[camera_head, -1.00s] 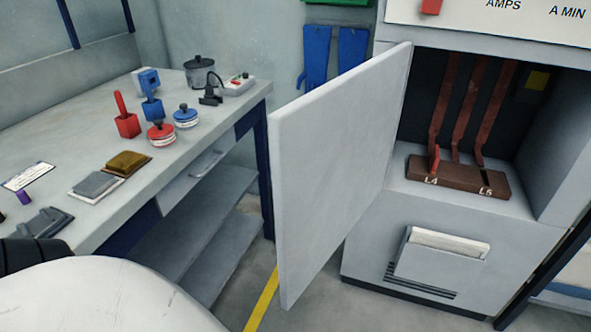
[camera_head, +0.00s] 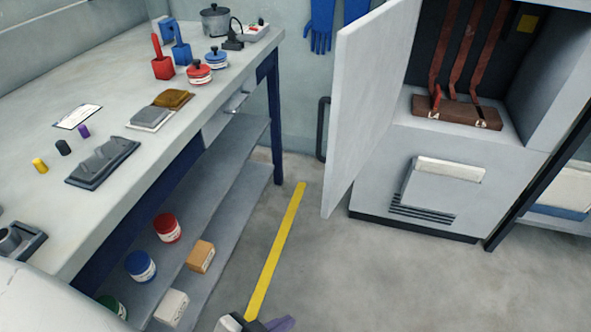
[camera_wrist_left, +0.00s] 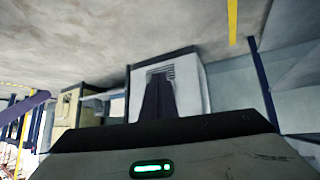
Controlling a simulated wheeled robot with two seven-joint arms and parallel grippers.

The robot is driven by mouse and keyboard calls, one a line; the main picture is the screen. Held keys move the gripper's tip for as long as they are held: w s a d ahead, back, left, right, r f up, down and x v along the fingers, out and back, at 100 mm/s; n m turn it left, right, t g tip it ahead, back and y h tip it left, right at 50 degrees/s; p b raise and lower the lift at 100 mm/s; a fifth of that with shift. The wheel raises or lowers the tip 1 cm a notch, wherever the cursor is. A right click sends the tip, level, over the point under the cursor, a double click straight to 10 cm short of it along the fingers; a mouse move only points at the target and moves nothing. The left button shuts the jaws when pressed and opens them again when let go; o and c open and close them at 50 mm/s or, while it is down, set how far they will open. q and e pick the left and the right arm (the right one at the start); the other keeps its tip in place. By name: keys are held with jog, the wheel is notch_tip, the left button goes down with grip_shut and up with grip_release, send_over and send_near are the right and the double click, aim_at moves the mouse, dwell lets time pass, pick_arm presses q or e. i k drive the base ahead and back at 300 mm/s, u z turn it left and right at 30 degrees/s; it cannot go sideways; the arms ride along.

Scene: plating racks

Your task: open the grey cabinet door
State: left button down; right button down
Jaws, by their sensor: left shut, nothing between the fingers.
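The grey cabinet (camera_head: 440,150) stands at the right in the head view. Its door (camera_head: 370,100) stands swung out to the left, leaving the upper compartment open. A dark bar handle (camera_head: 322,130) shows just past the door's free edge. My left gripper (camera_head: 262,323) is at the bottom edge of the head view, mostly cut off, over the floor and well apart from the door. In the left wrist view its dark fingers (camera_wrist_left: 157,100) are together and empty, in front of the cabinet's vented lower part (camera_wrist_left: 190,75). My right gripper is not identifiable.
A workbench (camera_head: 100,75) with tools and pots runs along the left, with jars and boxes on its lower shelf (camera_head: 215,205). A yellow floor line (camera_head: 276,250) runs between bench and cabinet. Open floor (camera_head: 390,275) lies in front of the cabinet.

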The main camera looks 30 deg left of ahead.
aim_at(372, 53)
jog(key=k, duration=0.6)
jog(key=u, duration=1.45)
jog(key=i, duration=0.5)
jog(key=z, duration=0.05)
